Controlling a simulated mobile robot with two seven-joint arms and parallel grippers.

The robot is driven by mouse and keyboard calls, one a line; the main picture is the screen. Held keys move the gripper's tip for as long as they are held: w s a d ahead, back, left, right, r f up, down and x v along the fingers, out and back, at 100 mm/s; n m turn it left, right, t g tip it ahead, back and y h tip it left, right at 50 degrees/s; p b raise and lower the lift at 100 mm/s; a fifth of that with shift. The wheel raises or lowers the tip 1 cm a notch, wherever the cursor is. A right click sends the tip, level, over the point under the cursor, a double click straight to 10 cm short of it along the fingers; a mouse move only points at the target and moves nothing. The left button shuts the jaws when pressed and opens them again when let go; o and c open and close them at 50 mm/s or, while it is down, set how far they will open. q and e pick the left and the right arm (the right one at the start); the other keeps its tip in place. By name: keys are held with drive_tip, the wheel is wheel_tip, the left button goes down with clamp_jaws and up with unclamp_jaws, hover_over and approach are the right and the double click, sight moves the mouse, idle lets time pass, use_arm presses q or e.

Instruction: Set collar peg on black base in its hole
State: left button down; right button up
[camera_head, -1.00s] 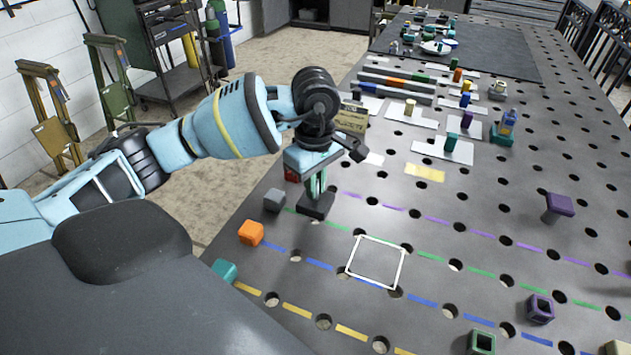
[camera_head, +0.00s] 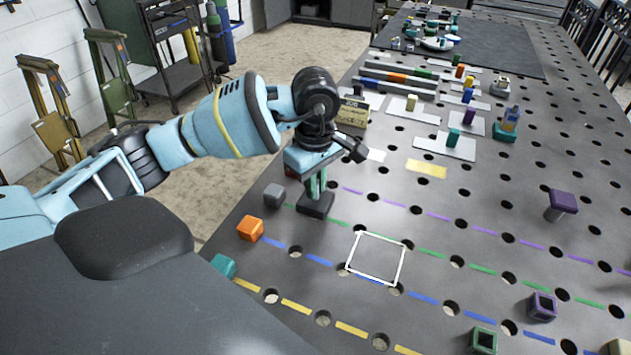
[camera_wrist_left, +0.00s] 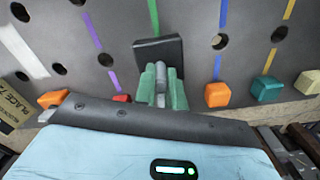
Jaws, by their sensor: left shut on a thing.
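My left gripper (camera_head: 316,186) is shut, its green fingers (camera_wrist_left: 162,90) pointing down at the table near its left edge. Between the fingers in the left wrist view is a grey upright peg (camera_wrist_left: 160,74). It rises from a square black base (camera_wrist_left: 158,50), which also shows under the fingertips in the head view (camera_head: 316,206). The base is at or just above the table top; I cannot tell if it touches. The peg's lower end and any hole under the base are hidden. My right gripper is not in view.
The grey table (camera_head: 430,205) has rows of round holes and coloured dashes. A grey block (camera_head: 274,195), an orange block (camera_head: 250,229) and a teal block (camera_head: 223,265) line the left edge. A white square outline (camera_head: 376,259) is clear. A purple-topped piece (camera_head: 561,205) stands right.

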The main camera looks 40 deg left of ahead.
use_arm(q)
drive_tip(key=shift+f, duration=0.35)
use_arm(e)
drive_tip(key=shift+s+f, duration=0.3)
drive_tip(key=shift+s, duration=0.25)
use_arm(q)
drive_tip(key=shift+f, duration=0.15)
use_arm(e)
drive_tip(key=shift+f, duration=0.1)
use_arm(q)
drive_tip(key=shift+f+b, duration=0.4)
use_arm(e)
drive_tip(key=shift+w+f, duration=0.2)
use_arm(q)
drive_tip(key=shift+f, duration=0.35)
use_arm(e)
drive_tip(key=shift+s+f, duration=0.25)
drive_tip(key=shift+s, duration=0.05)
use_arm(q)
drive_tip(key=c, duration=1.4)
unclamp_jaws()
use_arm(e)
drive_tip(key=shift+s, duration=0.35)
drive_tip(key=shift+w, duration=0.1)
